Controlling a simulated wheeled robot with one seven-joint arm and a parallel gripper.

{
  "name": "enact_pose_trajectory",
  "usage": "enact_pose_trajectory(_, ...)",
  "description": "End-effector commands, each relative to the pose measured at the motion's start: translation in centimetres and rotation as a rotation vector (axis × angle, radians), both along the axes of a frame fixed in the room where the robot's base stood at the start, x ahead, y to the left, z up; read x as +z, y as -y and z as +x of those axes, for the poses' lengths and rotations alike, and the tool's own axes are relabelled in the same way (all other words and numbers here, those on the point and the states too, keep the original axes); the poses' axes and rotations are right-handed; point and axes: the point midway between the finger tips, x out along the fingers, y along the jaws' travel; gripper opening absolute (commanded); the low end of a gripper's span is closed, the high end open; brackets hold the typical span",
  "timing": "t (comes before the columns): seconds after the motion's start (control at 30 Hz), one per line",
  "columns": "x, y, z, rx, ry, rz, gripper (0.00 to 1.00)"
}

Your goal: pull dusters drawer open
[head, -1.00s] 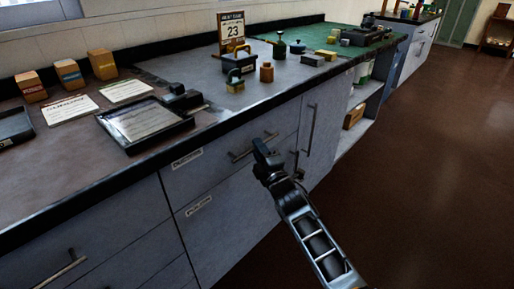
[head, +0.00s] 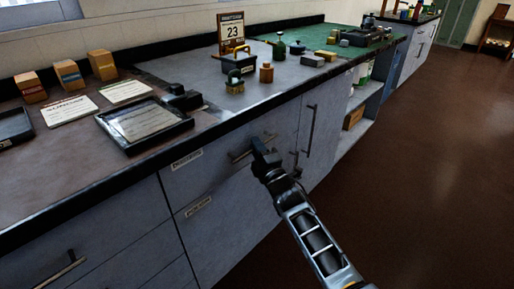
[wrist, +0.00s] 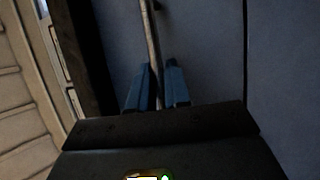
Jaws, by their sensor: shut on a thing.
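The upper drawer (head: 217,163) is a grey front under the black counter edge. Its label (head: 187,159) is too blurred to read surely. The front looks flush with the cabinet. Its bar handle (head: 238,156) shows to the left of my gripper (head: 259,146), which covers part of it. In the wrist view, the metal handle (wrist: 152,45) runs between the two blue fingers of my gripper (wrist: 157,88), which are shut on it.
A lower labelled drawer (head: 225,215) sits below. A cabinet door with an upright handle (head: 310,130) is just right of my gripper. Open shelves (head: 365,105) follow further right. The counter holds a tray (head: 145,125), a calendar (head: 231,30) and small items. The brown floor (head: 430,170) is clear.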

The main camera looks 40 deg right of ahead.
Motion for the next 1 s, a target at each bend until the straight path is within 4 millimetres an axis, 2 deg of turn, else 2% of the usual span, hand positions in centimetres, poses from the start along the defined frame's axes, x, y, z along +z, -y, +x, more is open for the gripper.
enact_pose_trajectory(0.27,0.0,0.0,-0.5,-0.001,-0.002,0.0,0.0)
enact_pose_trajectory(0.47,0.3,0.1,-3.0,-0.003,-0.005,0.001,0.0)
enact_pose_trajectory(0.67,0.4,0.2,-7.8,-0.003,-0.008,0.002,0.0)
enact_pose_trajectory(1.0,0.0,0.4,-17.3,-0.001,-0.007,0.002,0.0)
